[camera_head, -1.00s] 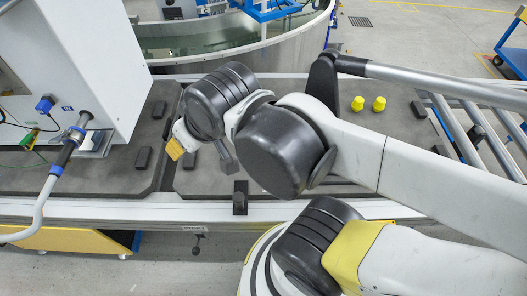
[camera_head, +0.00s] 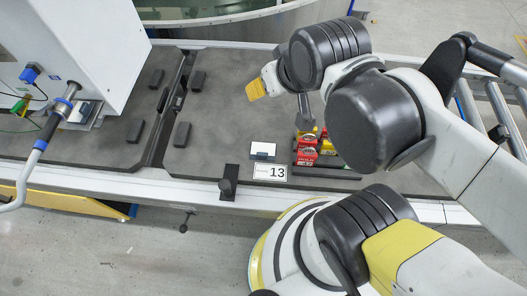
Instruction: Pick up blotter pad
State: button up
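A small white flat piece with a blue-grey front edge (camera_head: 263,149) lies on the dark grey worktop, left of some red boxes. It may be the blotter pad, but I cannot tell for sure. My gripper (camera_head: 305,112) hangs at the end of my arm, above and to the right of the white piece, near the red boxes. Only a narrow grey part of it shows below the black wrist joint. Its fingertips are not clear, so I cannot see whether it is open or holds anything.
Red and yellow boxes (camera_head: 307,150) stand in a dark holder right of the white piece. A "13" label (camera_head: 270,172) and a black clamp (camera_head: 228,185) sit at the front edge. Several black blocks (camera_head: 182,134) lie left. A white cabinet (camera_head: 75,50) stands far left.

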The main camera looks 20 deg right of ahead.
aim_at(260, 150)
jog(key=k+j+z, duration=0.35)
jog(key=k+j, duration=0.15)
jog(key=j, duration=0.15)
jog(key=k+j+z, duration=0.3)
jog(key=k+j, duration=0.25)
jog(key=k+j+z, duration=0.35)
jog(key=k, duration=0.25)
